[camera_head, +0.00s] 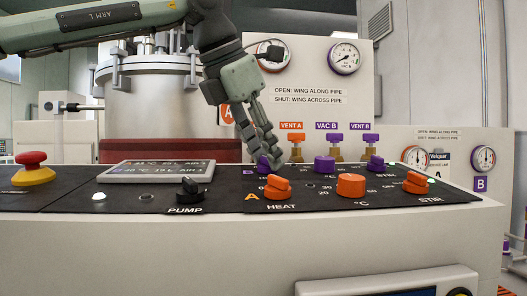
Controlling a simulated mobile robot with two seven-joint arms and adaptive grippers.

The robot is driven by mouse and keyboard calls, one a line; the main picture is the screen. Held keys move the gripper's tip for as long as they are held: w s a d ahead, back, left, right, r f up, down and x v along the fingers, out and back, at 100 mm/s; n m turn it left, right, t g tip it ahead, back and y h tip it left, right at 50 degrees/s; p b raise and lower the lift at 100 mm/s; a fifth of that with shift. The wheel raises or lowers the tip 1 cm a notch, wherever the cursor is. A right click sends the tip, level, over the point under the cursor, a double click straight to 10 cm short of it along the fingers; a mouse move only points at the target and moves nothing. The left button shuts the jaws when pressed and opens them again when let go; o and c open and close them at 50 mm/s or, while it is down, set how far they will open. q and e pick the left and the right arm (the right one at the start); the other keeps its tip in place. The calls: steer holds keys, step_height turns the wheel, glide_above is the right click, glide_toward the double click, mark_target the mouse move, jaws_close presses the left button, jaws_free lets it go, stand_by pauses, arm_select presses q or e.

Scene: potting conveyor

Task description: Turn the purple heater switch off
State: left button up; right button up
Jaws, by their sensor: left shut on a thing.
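The purple heater switch (263,168) is on the black sloping panel, in the back row beside the letter B and behind the orange heater switch (277,188). My left gripper (271,158) reaches down from above with its fingers shut on the purple switch. The fingers hide much of the switch, so I cannot tell which way it points. My right gripper is not in view.
The back row also holds a purple dial (324,164) and a purple stir switch (375,163). In front are an orange dial (351,186), an orange stir switch (417,183), a black pump switch (189,189) and a red emergency button (32,164).

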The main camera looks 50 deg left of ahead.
arm_select(q)
steer(key=o, duration=1.2)
steer(key=shift+c, duration=0.2)
steer(key=v, duration=1.2)
